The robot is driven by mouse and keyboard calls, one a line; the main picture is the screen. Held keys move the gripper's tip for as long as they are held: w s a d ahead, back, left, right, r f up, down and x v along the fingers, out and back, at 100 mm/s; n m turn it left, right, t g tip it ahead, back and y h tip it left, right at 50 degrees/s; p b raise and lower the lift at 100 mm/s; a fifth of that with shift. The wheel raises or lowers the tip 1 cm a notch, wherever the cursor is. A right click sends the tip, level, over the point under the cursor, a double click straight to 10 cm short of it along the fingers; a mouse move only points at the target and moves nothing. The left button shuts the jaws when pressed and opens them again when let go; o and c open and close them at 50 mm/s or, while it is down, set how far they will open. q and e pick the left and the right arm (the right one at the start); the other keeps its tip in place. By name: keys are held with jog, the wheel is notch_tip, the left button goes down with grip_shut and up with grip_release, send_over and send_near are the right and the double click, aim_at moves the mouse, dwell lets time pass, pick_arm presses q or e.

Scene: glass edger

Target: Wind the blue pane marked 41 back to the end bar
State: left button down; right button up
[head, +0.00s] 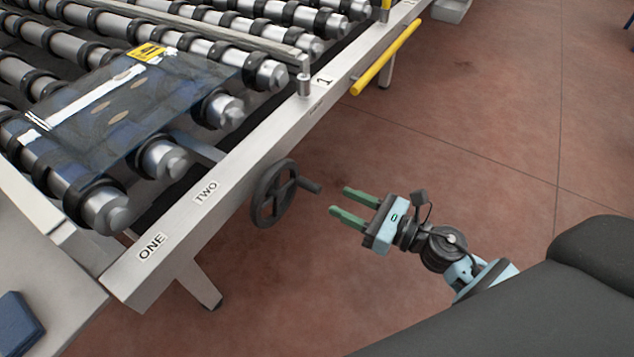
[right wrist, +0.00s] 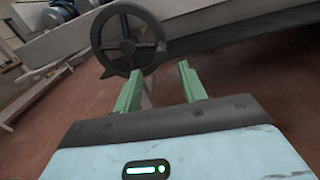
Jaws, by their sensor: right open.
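The blue-tinted glass pane (head: 125,105) lies flat on the rollers at the upper left, with a yellow label (head: 148,52) at its far edge; the label's number is too small to read. A dark handwheel (head: 275,193) with a crank handle (head: 308,186) sits on the side of the frame. My right gripper (head: 346,202) is open and empty, just right of the handle and apart from it. In the right wrist view the handwheel (right wrist: 128,40) stands beyond the open green fingers (right wrist: 162,88). The end bar is not clearly identified. My left gripper is not in view.
The frame rail (head: 230,165) carries labels ONE, TWO and 1. A metal bar with a post (head: 304,75) crosses above the rollers. A yellow bar (head: 386,58) runs along the rail's outer side. The reddish floor right of the frame is open.

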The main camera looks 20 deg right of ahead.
aim_at(317, 186)
jog(key=p+x, duration=0.1)
jog(key=x, duration=0.6)
jog(key=shift+w+a, duration=0.15)
jog(key=shift+w, duration=0.1)
grip_shut()
